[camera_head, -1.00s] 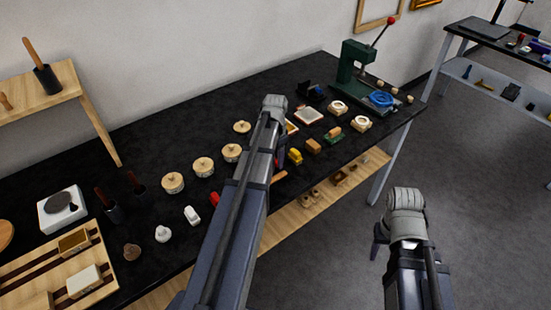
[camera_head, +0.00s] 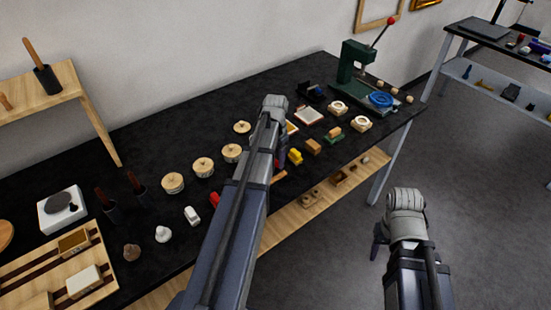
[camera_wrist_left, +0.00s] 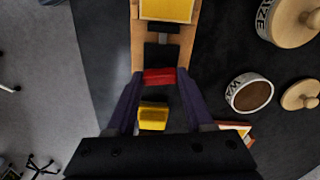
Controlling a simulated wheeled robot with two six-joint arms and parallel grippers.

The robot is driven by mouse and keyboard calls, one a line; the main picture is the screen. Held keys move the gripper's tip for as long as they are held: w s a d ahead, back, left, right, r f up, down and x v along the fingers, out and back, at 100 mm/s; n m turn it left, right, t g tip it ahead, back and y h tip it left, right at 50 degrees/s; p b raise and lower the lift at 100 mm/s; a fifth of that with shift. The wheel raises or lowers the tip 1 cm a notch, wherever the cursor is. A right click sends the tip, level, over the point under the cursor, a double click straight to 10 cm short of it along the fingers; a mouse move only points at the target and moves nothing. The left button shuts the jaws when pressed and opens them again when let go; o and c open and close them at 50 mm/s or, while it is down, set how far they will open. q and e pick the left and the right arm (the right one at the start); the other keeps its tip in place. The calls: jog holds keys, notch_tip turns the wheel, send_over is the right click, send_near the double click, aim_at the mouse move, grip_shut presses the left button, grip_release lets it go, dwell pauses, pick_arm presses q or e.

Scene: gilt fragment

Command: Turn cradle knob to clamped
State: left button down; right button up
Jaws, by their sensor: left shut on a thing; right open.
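In the left wrist view a wooden cradle (camera_wrist_left: 139,45) holds a gold-yellow panel (camera_wrist_left: 167,10) at the top of the picture. A red knob (camera_wrist_left: 160,75), seen as a short bar lying across, is at its near end. My left gripper (camera_wrist_left: 159,86) has one finger on each side of the red knob and is shut on it. I cannot read the knob's setting. In the head view my left arm (camera_head: 245,195) covers the gripper's fingers and most of the cradle. My right gripper (camera_head: 379,238) is open and empty, off the bench's front edge; it is partly hidden.
A yellow block (camera_wrist_left: 153,116) lies close to the left fingers. Round lidded jars (camera_head: 203,167) stand left of my left arm on the black bench (camera_head: 150,155). A green press (camera_head: 355,68) stands at the far right end. Floor around my right arm is clear.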

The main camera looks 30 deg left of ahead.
pick_arm(q)
jog(key=n, duration=0.4)
jog(key=shift+n, duration=0.3)
jog(key=n, duration=0.3)
jog(key=shift+n, duration=0.3)
jog(key=n, duration=0.3)
jog(key=shift+n, duration=2.4)
jog(key=shift+c, duration=1.4)
grip_release()
jog(key=shift+r, duration=0.15)
